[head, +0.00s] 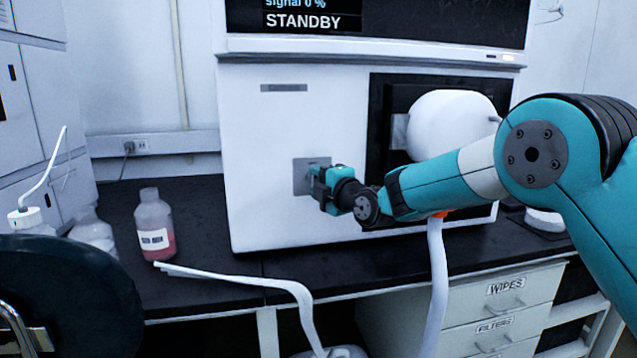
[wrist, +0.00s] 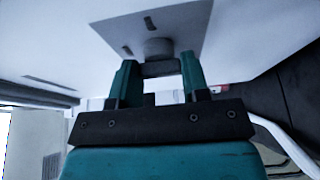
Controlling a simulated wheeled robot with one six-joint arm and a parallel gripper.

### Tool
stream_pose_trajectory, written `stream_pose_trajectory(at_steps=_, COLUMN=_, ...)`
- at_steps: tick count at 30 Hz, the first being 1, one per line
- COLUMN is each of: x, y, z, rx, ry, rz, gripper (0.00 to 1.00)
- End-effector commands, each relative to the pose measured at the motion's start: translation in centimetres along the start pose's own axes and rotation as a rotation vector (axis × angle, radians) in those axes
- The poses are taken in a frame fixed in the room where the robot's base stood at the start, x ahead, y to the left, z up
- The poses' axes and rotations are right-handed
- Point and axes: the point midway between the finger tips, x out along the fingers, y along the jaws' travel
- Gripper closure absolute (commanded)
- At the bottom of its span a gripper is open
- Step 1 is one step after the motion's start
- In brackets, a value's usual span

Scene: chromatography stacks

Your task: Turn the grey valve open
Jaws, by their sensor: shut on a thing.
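The grey valve (wrist: 159,47) is a round knob with a darker handle bar on a grey square plate. The plate (head: 301,178) is on the white front of the instrument; my gripper hides the valve itself in the head view. My gripper (head: 320,182) reaches the plate from the right. In the wrist view my gripper (wrist: 161,72) has one teal finger on each side of the valve's handle, shut on it. The handle looks roughly crosswise between the fingers.
The instrument (head: 270,120) shows "STANDBY" on its screen (head: 400,22). A bottle with pink liquid (head: 154,222) stands on the dark bench to the left. A white tube (head: 240,281) crosses the bench front. A white rounded vessel (head: 450,122) is right of the valve, behind my arm.

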Motion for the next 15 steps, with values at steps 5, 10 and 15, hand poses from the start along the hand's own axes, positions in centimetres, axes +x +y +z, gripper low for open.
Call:
stream_pose_trajectory(at_steps=5, x=-0.02, y=-0.31, z=0.03, rx=0.028, ry=0.0, rz=0.011, gripper=0.81)
stream_pose_trajectory(at_steps=10, x=-0.03, y=-0.62, z=0.03, rx=0.101, ry=-0.001, rz=0.044, gripper=0.81)
stream_pose_trajectory(at_steps=15, x=-0.04, y=-0.92, z=0.0, rx=0.222, ry=0.0, rz=0.094, gripper=0.81)
